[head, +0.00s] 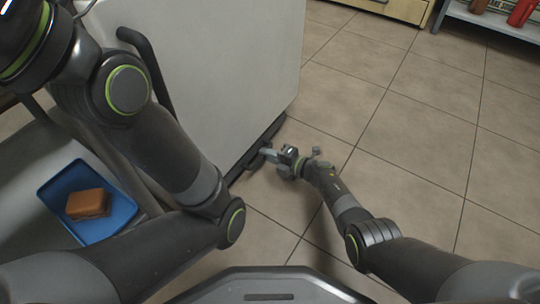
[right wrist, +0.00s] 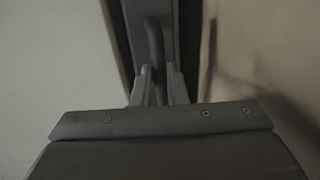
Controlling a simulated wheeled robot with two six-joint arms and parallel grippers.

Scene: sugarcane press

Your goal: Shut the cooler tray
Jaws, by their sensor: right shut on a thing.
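The cooler (head: 225,75) is a large pale box at the upper middle of the head view. A dark tray (head: 268,136) runs low along its right-hand bottom edge, near the floor; it appears to stick out slightly, but how far is unclear. My right gripper (head: 268,155) is down by the tray, shut on its dark handle (head: 253,162). In the right wrist view the handle (right wrist: 155,45) runs down between the two fingers (right wrist: 158,88). My left arm crosses the left of the head view; its gripper is out of frame.
A blue tray (head: 115,207) with a brown block (head: 88,203) sits on a grey surface at left. A dark vertical handle (head: 150,65) is on the cooler's side. Tiled floor (head: 420,130) is clear at right. A shelf (head: 495,25) stands at the far right.

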